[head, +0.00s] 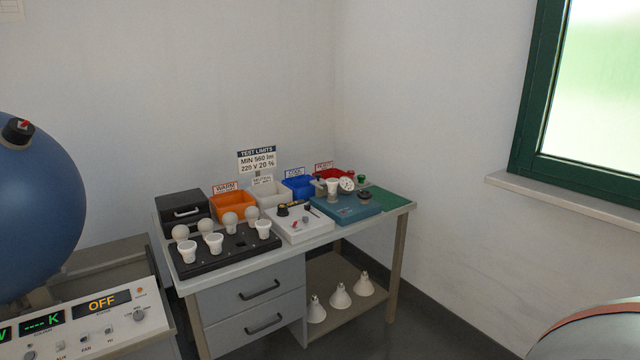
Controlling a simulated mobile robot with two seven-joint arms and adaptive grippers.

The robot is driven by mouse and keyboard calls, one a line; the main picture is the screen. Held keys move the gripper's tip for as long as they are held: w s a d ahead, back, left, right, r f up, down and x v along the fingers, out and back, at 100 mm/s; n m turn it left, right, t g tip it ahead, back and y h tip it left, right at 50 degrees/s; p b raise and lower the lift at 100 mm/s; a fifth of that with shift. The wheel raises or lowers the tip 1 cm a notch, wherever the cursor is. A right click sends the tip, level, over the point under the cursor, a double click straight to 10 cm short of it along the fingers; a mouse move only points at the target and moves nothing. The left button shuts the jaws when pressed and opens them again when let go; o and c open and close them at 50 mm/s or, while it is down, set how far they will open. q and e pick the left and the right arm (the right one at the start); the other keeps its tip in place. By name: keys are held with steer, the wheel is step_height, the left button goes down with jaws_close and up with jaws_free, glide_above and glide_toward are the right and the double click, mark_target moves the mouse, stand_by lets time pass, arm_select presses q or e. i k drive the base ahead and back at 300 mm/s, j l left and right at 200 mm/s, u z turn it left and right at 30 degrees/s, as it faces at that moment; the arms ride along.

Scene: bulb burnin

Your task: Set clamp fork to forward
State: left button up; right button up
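I cannot pick out the clamp fork for certain at this distance. A blue device (345,209) on the workbench carries a white bulb (332,187), a round dial (347,184) and a dark round part (364,196). Left of it, a white box (303,229) has small black and red controls, too small to read. At the left edge, a large blue sphere (40,210) has a black fitting with a red part (18,130) on top. Neither of my grippers is in view.
A control panel reading OFF (103,304) is at lower left. Cone-shaped lamps (340,297) stand on the lower shelf.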

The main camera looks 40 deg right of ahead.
mark_target(319, 183)
steer(key=l+u, duration=0.15)
steer(key=l, duration=0.3)
steer(key=l+u, duration=0.1)
steer(key=l, duration=0.4)
steer(key=l+u, duration=0.15)
steer(key=l, duration=0.3)
steer(key=l+u, duration=0.15)
steer(key=l, duration=0.35)
steer(key=k+l+u, duration=0.1)
steer(key=l, duration=0.35)
steer(key=l+u, duration=0.15)
steer(key=l, duration=0.3)
steer(key=k+l+u, duration=0.1)
steer(key=l, duration=0.35)
steer(key=k+l+u, duration=0.15)
steer(key=l, duration=0.25)
